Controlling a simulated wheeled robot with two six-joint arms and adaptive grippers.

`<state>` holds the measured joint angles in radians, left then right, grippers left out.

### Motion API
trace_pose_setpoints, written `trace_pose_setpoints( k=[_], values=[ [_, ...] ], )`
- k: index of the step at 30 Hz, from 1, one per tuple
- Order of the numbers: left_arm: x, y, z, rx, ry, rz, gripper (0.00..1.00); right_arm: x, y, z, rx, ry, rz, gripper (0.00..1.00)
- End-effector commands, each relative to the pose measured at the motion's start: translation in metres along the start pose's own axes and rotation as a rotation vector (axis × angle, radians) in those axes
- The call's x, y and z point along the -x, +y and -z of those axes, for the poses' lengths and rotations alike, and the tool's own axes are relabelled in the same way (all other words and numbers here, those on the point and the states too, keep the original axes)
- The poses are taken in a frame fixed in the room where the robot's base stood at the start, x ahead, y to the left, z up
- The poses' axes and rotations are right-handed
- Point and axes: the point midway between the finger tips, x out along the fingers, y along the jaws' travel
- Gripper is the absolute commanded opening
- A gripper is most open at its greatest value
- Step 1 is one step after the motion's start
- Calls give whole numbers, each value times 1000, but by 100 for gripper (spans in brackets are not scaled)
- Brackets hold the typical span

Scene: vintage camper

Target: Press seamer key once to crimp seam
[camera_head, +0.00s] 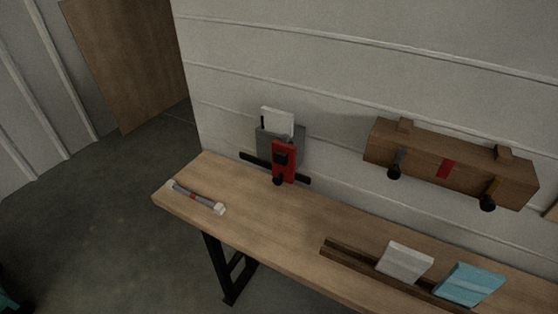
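A device that looks like the seamer stands at the back edge of the bench against the wall. It has a grey body (266,140), a red front block (284,162) with a small black part (281,158) on its face, and a black knob (278,181) at its foot. Which part is the key is too small to tell. A white panel (278,121) stands upright at its top, and a dark bar runs across behind its base. Neither of my grippers shows in the head view, and nothing touches the device.
The wooden bench (250,215) is largely clear before the device. A grey-and-white tool (197,197) lies at its left end. A dark slotted rack (350,256) holds a white tile (405,262) and a teal tile (469,285). A wooden box (450,155) with dark knobs hangs on the wall.

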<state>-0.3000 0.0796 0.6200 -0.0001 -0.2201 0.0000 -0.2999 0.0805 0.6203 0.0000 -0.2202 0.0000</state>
Motion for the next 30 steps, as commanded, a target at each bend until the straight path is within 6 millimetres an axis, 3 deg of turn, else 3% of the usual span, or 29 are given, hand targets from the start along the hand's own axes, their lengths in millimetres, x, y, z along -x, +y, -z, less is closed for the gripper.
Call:
trace_pose_setpoints(
  k=[1, 4, 30],
  values=[
    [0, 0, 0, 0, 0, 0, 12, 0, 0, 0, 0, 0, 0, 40],
    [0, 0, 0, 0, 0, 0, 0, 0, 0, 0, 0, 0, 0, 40],
    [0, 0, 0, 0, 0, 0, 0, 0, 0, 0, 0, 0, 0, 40]
  ],
)
